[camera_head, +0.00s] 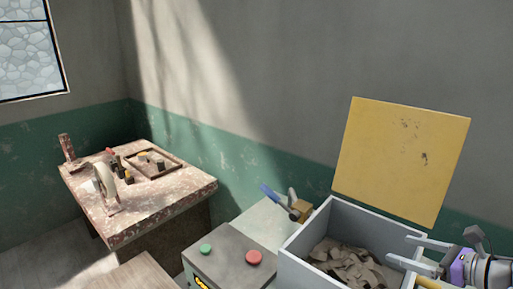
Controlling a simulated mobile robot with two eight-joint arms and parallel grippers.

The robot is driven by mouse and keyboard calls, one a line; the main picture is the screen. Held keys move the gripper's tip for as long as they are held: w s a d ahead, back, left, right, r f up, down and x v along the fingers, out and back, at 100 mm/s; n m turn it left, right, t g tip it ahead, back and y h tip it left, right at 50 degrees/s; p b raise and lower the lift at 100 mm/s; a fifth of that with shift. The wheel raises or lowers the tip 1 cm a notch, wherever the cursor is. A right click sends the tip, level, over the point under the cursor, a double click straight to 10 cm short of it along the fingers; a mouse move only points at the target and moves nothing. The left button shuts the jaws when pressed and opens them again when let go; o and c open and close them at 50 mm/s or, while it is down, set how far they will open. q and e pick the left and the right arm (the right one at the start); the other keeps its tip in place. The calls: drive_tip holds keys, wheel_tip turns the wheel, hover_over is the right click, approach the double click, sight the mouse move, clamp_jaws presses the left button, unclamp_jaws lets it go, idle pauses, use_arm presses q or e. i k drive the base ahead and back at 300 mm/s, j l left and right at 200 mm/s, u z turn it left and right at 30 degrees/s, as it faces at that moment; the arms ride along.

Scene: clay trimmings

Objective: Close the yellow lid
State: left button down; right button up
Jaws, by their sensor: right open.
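The yellow lid (398,160) stands raised, tilted slightly back, at the rear edge of a light grey bin (291,262). Brown clay trimmings (347,262) lie inside the open bin. My right gripper (411,250) comes in from the lower right. Its two grey fingers are apart and empty, over the bin's right side and below the lid. It does not touch the lid as far as I can see. My left gripper is not in view.
A grey box with a green button (206,249) and a red button (254,257) stands left of the bin. A blue-handled tool (279,201) lies behind it. A worn workbench (150,205) with a tray and tools stands further left. The wall rises close behind the lid.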

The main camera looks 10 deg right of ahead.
sight(400, 160)
drive_tip(key=k+l, duration=0.3)
drive_tip(key=k, duration=0.15)
drive_tip(key=k+l, duration=0.3)
drive_tip(key=k, duration=0.15)
